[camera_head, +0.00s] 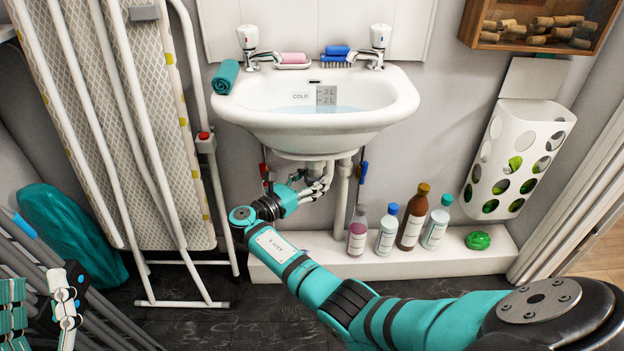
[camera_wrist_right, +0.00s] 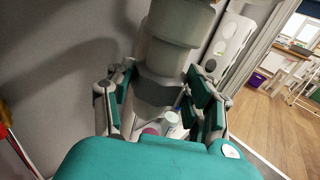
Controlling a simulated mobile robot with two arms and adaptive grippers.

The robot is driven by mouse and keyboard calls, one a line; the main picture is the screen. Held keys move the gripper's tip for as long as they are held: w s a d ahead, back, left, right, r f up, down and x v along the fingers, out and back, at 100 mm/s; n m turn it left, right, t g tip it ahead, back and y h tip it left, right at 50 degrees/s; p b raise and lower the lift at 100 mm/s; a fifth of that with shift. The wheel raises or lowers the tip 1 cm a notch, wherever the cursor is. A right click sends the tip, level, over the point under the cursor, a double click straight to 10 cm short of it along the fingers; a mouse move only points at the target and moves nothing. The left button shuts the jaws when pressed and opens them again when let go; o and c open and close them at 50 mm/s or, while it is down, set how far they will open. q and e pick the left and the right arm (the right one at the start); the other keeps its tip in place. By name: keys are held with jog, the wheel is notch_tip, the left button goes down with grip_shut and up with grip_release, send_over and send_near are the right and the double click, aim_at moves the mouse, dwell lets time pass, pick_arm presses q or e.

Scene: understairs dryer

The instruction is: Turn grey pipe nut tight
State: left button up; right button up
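The grey pipe nut (camera_wrist_right: 156,92) is a dark grey ring on the paler drain pipe (camera_wrist_right: 170,45) in the right wrist view. In the head view the drain pipe comes down below the basin (camera_head: 318,132), and my fingers hide part of it. My right gripper (camera_head: 318,186) is under the basin. In the right wrist view its teal-padded fingers (camera_wrist_right: 162,95) stand on both sides of the nut, with narrow gaps showing. My left gripper (camera_head: 40,308) is at the lower left of the head view, its fingers apart and empty, far from the nut.
Several bottles (camera_head: 412,217) and a green item (camera_head: 478,240) stand on the white ledge (camera_head: 380,268) right of the pipe. An ironing board (camera_head: 140,130) leans at the left. Water stands in the basin. Blue-handled (camera_head: 363,172) and red-handled (camera_head: 264,171) valves flank the pipes.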

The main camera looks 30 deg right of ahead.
jog(key=o, duration=0.4)
jog(key=shift+o, duration=0.2)
jog(key=v, duration=1.2)
